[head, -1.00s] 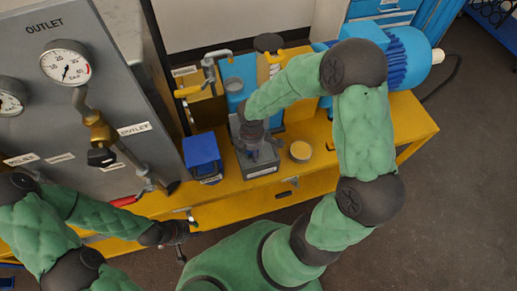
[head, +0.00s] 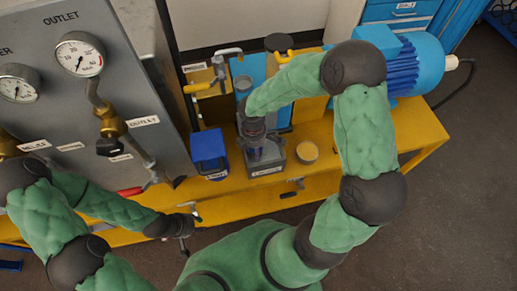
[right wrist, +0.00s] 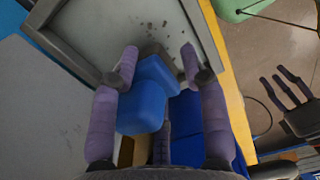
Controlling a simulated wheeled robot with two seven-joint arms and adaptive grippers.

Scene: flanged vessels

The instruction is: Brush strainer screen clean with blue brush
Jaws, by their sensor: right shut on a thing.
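The strainer screen (right wrist: 152,48) is a pale plate with several dark specks, lying within a grey frame (right wrist: 212,43) in the right wrist view. In the head view it is mostly hidden by my right gripper (head: 262,153), over the grey labelled tray (head: 268,171). My right gripper (right wrist: 160,68) is shut on the blue brush (right wrist: 143,108), a block between its fingers, over the frame's near part. Whether the brush touches the screen is hidden. My left gripper (head: 190,225) is open and empty by the bench's front edge; it also shows in the right wrist view (right wrist: 283,92).
Behind are valves with yellow handles (head: 200,88) and a blue motor (head: 415,62). The grey gauge panel (head: 80,110) rises at left.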

